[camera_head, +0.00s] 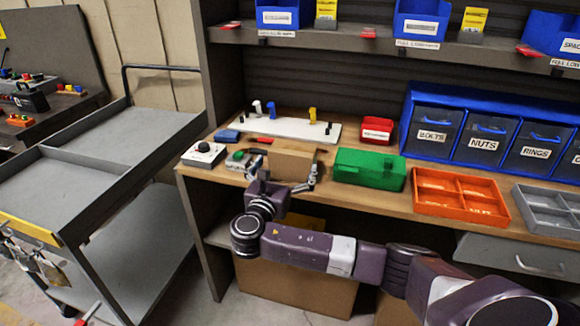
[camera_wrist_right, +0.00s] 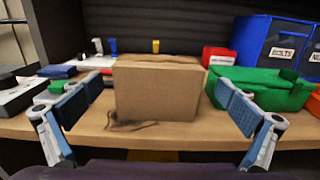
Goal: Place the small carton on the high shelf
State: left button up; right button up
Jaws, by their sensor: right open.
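The small carton (camera_head: 293,160) is a brown cardboard box on the wooden workbench, left of the green box. In the right wrist view the carton (camera_wrist_right: 157,91) stands upright straight ahead. My right gripper (camera_head: 283,176) is at the bench's front edge, just in front of the carton. In the wrist view its two blue-padded fingers (camera_wrist_right: 158,108) are spread wide on either side of the carton, with gaps showing, and nothing is held. The high shelf (camera_head: 340,41) runs above the bench. My left gripper is not in view.
A green box (camera_head: 369,168) stands right of the carton, then an orange tray (camera_head: 460,181) and labelled blue bins (camera_head: 432,128). Blue bins (camera_head: 278,18) and yellow cards stand on the high shelf, with bare stretches between. A grey cart (camera_head: 95,165) is at left.

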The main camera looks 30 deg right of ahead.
aim_at(293, 148)
jog(key=x, duration=0.6)
jog(key=shift+w+d+p, duration=0.15)
jog(key=shift+w+p, duration=0.1)
jog(key=shift+p, duration=0.05)
jog(key=shift+w+d, duration=0.2)
jog(key=shift+d, duration=0.05)
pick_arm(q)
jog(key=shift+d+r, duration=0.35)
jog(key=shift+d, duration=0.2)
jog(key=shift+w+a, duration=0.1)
pick_arm(e)
jog(key=c, duration=1.4)
jog(key=shift+c, duration=0.2)
